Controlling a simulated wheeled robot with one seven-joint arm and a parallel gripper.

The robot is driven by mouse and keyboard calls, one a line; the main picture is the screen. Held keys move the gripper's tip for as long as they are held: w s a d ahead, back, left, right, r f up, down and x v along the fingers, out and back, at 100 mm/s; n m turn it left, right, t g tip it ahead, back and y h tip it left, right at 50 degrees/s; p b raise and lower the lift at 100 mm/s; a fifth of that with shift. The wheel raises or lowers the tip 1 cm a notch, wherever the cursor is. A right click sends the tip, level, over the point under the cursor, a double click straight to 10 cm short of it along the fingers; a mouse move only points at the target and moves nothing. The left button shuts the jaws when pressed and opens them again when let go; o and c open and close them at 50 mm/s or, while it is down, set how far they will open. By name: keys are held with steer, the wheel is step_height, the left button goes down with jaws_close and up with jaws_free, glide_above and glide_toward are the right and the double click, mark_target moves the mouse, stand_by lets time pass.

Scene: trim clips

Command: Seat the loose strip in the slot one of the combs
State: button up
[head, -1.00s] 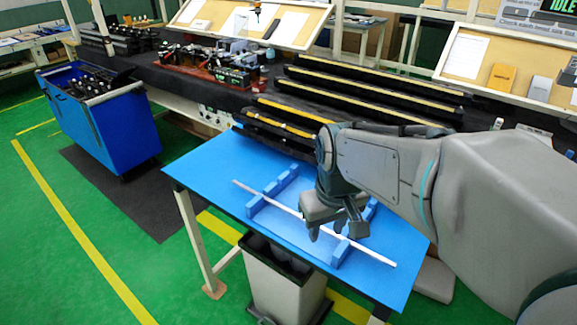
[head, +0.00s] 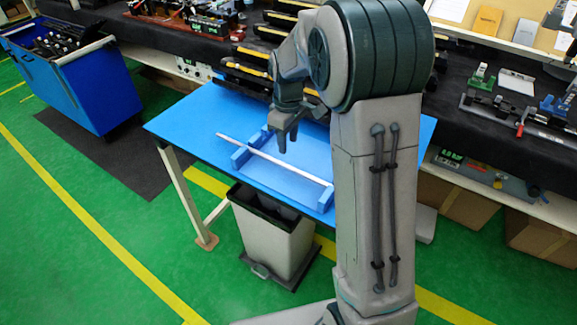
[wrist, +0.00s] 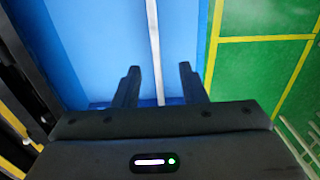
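The thin white strip (head: 275,160) lies across two blue combs on the blue table. The left comb (head: 240,158) sits under the strip's left part and the right comb (head: 325,200) near its right end. I cannot tell whether the strip is down in the slots or resting on top. My gripper (head: 287,146) points down behind the strip's middle in the head view. In the wrist view my gripper (wrist: 160,78) is open and empty. The strip (wrist: 155,45) shows between its fingers, running away from the camera. My arm hides part of the table's right side.
The blue table (head: 190,120) has bare room at left. Black rails with yellow strips (head: 245,72) stand on the dark bench behind. A grey bin (head: 270,240) stands below the table's front edge. A blue cart (head: 75,85) stands at left.

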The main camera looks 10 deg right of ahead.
glide_above(288, 166)
step_height(288, 166, down, 4)
steer(key=shift+f+p, duration=1)
steer(key=shift+f, duration=1.75)
steer(key=shift+c, duration=0.4)
jaws_close()
